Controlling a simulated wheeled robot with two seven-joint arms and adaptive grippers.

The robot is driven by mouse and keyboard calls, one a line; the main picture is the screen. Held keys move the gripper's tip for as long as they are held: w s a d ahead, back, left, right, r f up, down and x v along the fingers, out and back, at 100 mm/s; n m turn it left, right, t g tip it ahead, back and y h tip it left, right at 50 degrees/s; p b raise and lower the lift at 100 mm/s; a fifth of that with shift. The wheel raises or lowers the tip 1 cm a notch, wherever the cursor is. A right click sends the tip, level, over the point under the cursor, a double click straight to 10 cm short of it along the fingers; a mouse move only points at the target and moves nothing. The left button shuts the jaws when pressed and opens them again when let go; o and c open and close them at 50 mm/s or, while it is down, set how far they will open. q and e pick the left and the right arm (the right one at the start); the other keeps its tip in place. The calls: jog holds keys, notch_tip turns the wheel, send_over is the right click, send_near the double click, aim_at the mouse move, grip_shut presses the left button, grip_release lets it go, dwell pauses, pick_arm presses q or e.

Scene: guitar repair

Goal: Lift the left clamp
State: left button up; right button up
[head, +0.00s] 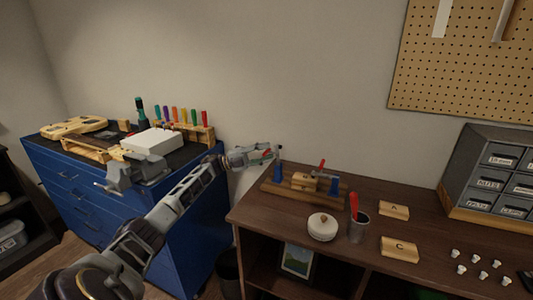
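A wooden fixture (291,194) with two blue posts, a left post (277,172) and a right post (334,186), lies on the brown bench, with small wood blocks (304,181) between the posts. A clamp with a red part (321,166) stands at these blocks. My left gripper (268,154) is at the fixture's left end, above and beside the left post. A small red patch, which looks like part of the left clamp (266,153), shows at its fingers. The fingers are too small to tell whether they are shut on it. My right gripper is not in view.
A white round lidded pot (322,228), a cup (359,230) with a red-handled tool and wooden blocks (399,249) stand in front and right of the fixture. A grey drawer cabinet (490,175) is at right. A blue tool chest (75,190) is at left.

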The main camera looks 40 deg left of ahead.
pick_arm(q)
jog(key=v, duration=0.6)
jog(key=shift+s+a, duration=0.2)
jog(key=shift+a, duration=0.1)
jog(key=shift+r, duration=0.1)
dwell(0.4)
